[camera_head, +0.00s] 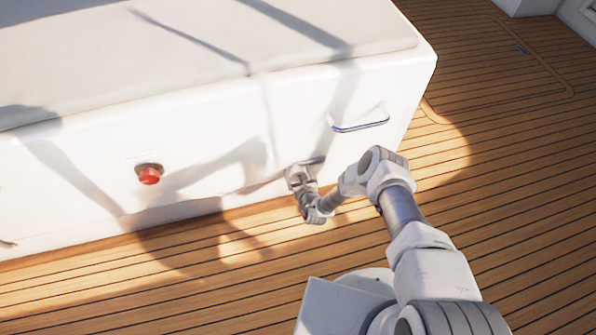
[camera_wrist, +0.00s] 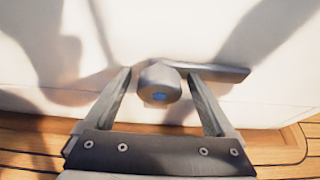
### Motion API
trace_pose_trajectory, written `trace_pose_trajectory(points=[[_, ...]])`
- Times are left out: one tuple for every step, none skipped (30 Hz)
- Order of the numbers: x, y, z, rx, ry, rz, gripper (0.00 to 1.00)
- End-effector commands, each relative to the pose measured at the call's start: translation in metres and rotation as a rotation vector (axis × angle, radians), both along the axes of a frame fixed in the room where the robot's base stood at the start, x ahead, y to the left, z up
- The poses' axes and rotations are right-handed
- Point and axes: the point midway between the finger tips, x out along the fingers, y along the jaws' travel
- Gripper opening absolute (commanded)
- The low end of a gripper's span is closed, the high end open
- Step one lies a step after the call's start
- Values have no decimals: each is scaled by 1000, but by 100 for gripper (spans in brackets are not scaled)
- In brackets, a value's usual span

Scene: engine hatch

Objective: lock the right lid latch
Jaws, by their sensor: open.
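In the wrist view the lever reaches right from the hub, nearly level. My gripper (camera_wrist: 161,82) is open, with one finger on each side of the hub; the right finger overlaps the lever's near part. I cannot tell whether either finger touches. In the head view my gripper (camera_head: 300,176) is at the box's lower front, and it mostly hides the latch (camera_head: 315,161).
A metal grab handle (camera_head: 360,125) sticks out to the upper right of the latch. A red knob (camera_head: 149,176) is on the same front, to the left. A small dark fitting (camera_head: 8,244) shows at the far left edge. The plank deck (camera_head: 510,200) is clear.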

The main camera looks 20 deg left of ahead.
Motion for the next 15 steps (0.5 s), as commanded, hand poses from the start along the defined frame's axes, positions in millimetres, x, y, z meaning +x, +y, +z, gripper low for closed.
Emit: trace_pose_trajectory(points=[[0,0,0,0,0,0,90],[0,0,0,0,0,0,90],[0,0,0,0,0,0,90],[0,0,0,0,0,0,86],[0,0,0,0,0,0,81],[0,0,0,0,0,0,73],[0,0,0,0,0,0,68],[0,0,0,0,0,0,63],[0,0,0,0,0,0,55],[0,0,0,0,0,0,50],[0,0,0,0,0,0,45],[0,0,0,0,0,1,37],[0,0,0,0,0,1,32],[0,0,0,0,0,1,27],[0,0,0,0,0,1,19]])
